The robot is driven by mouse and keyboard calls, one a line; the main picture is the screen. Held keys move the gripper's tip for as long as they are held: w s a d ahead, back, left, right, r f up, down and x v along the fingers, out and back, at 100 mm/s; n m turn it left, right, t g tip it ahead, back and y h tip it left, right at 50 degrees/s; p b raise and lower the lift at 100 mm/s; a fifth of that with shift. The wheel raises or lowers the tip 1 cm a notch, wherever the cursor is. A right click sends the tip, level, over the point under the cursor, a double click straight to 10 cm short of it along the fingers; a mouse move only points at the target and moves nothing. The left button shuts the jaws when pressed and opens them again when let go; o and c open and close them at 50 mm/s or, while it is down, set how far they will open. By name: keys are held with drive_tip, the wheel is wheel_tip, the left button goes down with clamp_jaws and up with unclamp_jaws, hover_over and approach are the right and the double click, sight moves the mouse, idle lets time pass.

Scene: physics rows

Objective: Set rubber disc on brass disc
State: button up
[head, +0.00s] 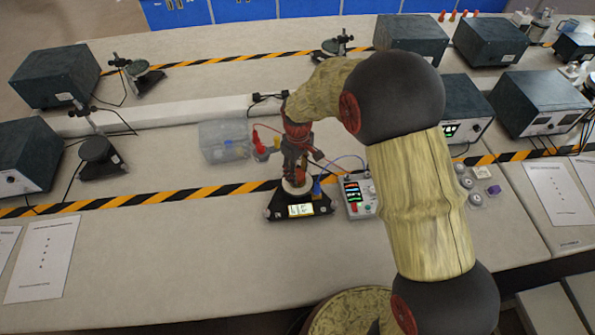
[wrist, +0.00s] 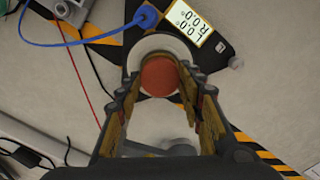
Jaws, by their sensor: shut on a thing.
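My gripper (head: 296,170) points down over a black three-cornered instrument (head: 276,207) with a lit display. In the wrist view, its fingertips (wrist: 158,82) are shut on a matt red-brown disc, taken to be the rubber disc (wrist: 158,76). The disc is over the pale round plate (wrist: 150,45) of the instrument. Whether it touches what is under it cannot be told. I cannot make out a brass disc; anything directly beneath the held disc is hidden. In the head view the gripper hides the held disc.
A small meter box (head: 360,196) with coloured displays stands close right of the instrument, with a blue cable. A clear bin (head: 224,141) is behind left. Small round pieces (head: 466,183) and a purple one (head: 493,190) lie at right. The front left bench is mostly clear.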

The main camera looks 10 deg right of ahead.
drive_tip(key=shift+f, duration=0.55)
idle(0.4)
drive_tip(key=o, duration=1.2)
drive_tip(key=shift+r, duration=0.1)
drive_tip(key=shift+r+p, duration=2.15)
drive_tip(key=shift+r, duration=1.3)
